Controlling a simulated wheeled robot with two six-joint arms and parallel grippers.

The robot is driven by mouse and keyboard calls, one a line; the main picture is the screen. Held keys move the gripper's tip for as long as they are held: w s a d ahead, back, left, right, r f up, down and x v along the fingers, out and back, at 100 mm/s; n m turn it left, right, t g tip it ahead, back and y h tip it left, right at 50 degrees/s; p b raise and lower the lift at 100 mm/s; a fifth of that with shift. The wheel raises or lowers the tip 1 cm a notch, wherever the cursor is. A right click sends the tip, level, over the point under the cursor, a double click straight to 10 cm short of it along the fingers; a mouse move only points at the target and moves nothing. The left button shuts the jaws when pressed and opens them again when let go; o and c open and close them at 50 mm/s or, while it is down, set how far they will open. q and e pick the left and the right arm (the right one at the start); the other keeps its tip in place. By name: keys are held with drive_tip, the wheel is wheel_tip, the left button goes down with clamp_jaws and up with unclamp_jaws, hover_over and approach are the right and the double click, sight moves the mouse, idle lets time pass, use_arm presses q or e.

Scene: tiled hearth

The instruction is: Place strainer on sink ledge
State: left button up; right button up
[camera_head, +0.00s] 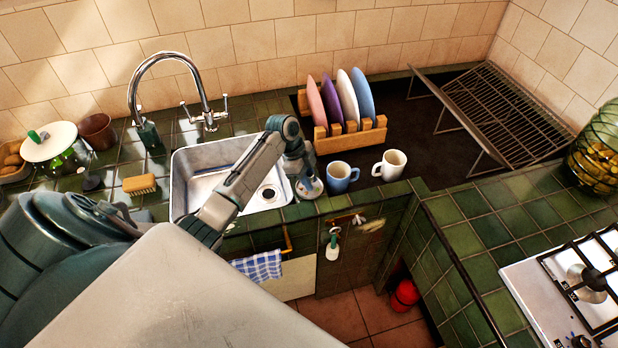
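The metal sink (184,190) is set in the green tiled counter, with a round drain at its right side. My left arm reaches across the sink, and its gripper (306,180) points down at the tiled ledge just right of the basin. A small, pale round thing, which looks like the strainer (312,191), is at the fingertips, at the ledge by the sink's front right corner. The gripper hides part of it. I cannot tell whether the fingers are closed on it or whether it rests on the tiles. My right gripper is not in view.
A blue mug (340,178) and a white mug (391,165) stand close to the gripper's right. Behind them is a wooden rack (350,139) of plates. A chrome faucet (206,113) rises behind the sink. A brush (139,184) lies to the left.

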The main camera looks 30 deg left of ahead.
use_arm(q)
drive_tip(key=o, duration=0.4)
drive_tip(key=shift+o, duration=0.2)
drive_tip(key=shift+r, duration=0.1)
drive_tip(key=b+v, duration=0.4)
drive_tip(key=v, duration=0.8)
drive_tip(key=shift+a, duration=0.1)
